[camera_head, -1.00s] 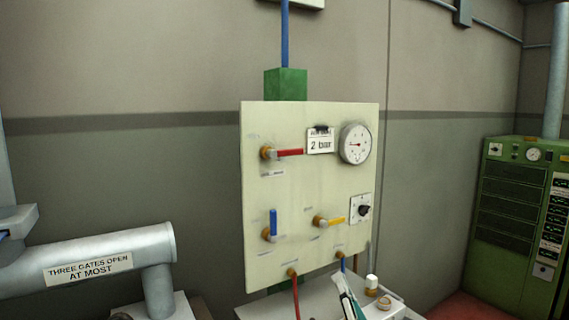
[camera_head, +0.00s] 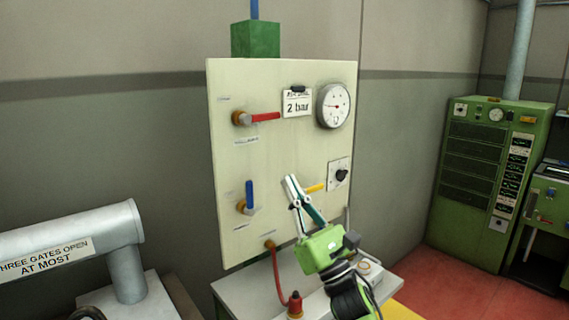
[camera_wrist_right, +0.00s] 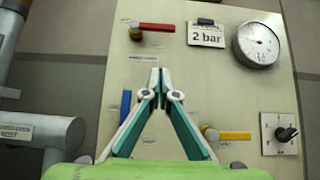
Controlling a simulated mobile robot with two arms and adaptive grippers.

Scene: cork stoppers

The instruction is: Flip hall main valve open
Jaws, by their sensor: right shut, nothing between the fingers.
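A cream valve panel (camera_head: 226,95) stands against the wall. The red lever (camera_head: 265,117) at its upper left lies horizontal, pointing right; it also shows in the right wrist view (camera_wrist_right: 157,27). The blue lever (camera_head: 250,192) at lower left points up. The yellow lever (camera_head: 315,188) points right, its valve body partly hidden by my gripper in the head view. The label under the red lever is too small to read surely. My right gripper (camera_head: 291,180) is shut and empty, in front of the panel below the red lever, between the blue and yellow levers (camera_wrist_right: 160,73). My left gripper is out of view.
A gauge (camera_head: 334,106), a "2 bar" card (camera_head: 297,103) and a black knob (camera_head: 341,176) sit on the panel's right. A grey table (camera_head: 240,292) with a red-hosed fitting (camera_head: 295,305) stands below. A grey pipe (camera_head: 70,238) is at left, a green cabinet (camera_head: 480,190) at right.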

